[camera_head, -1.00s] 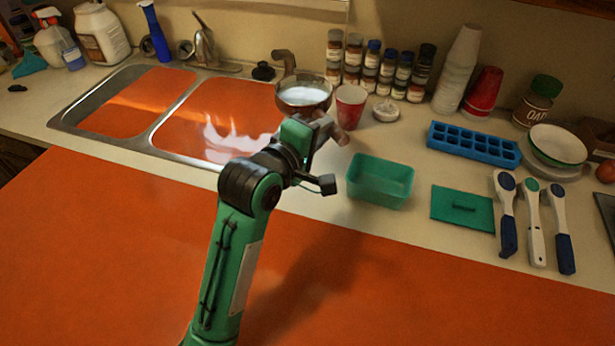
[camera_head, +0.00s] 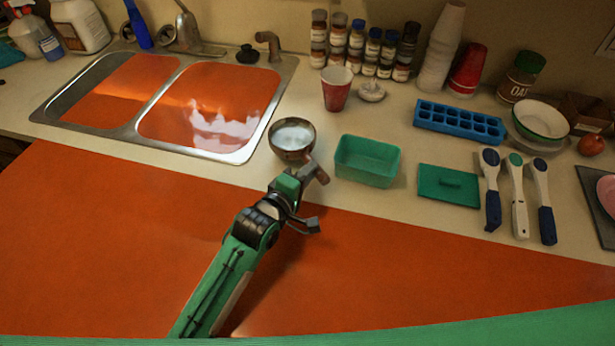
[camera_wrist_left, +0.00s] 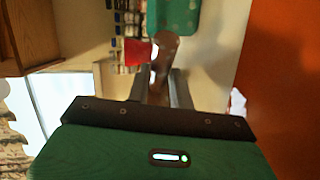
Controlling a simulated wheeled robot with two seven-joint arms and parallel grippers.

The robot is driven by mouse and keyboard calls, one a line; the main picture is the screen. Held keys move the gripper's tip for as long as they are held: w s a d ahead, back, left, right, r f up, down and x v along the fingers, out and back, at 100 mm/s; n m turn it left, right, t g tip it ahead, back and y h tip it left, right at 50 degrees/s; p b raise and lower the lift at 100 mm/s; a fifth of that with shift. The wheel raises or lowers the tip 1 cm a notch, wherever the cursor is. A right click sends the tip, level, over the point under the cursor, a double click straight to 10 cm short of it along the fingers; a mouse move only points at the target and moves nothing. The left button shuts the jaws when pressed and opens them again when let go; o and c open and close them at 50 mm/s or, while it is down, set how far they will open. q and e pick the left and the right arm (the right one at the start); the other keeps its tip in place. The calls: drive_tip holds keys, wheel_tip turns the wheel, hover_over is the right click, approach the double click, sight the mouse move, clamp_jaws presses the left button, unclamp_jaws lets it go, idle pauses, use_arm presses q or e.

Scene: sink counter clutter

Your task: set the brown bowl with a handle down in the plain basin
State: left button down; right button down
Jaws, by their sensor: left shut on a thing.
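The brown bowl (camera_head: 284,150) with a handle (camera_head: 320,174) and a pale inside is in the head view, just right of the sink's right basin (camera_head: 205,112). My left gripper (camera_head: 308,174) is shut on the handle. The handle (camera_wrist_left: 164,52) shows between the fingers in the left wrist view, while the bowl is not clear there. The bowl looks upright; its height over the counter is hard to tell. The sink also has a left basin (camera_head: 115,92). Both basins look orange inside, the right one with bright reflections; I cannot tell which is the plain one. My right gripper is not in view.
A green box (camera_head: 367,162) stands close to the right of the bowl, with a green lid (camera_head: 449,186) beyond it. A red cup (camera_head: 336,90) is behind. The faucet (camera_head: 269,45) stands at the sink's back right. Blue tray (camera_head: 460,121) and several utensils lie farther right.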

use_arm(q)
drive_tip(key=shift+f, duration=0.8)
drive_tip(key=shift+f, duration=0.15)
drive_tip(key=c, duration=1.2)
unclamp_jaws()
drive_tip(key=shift+c, duration=0.2)
drive_tip(key=b+v, duration=0.2)
drive_tip(key=v, duration=1)
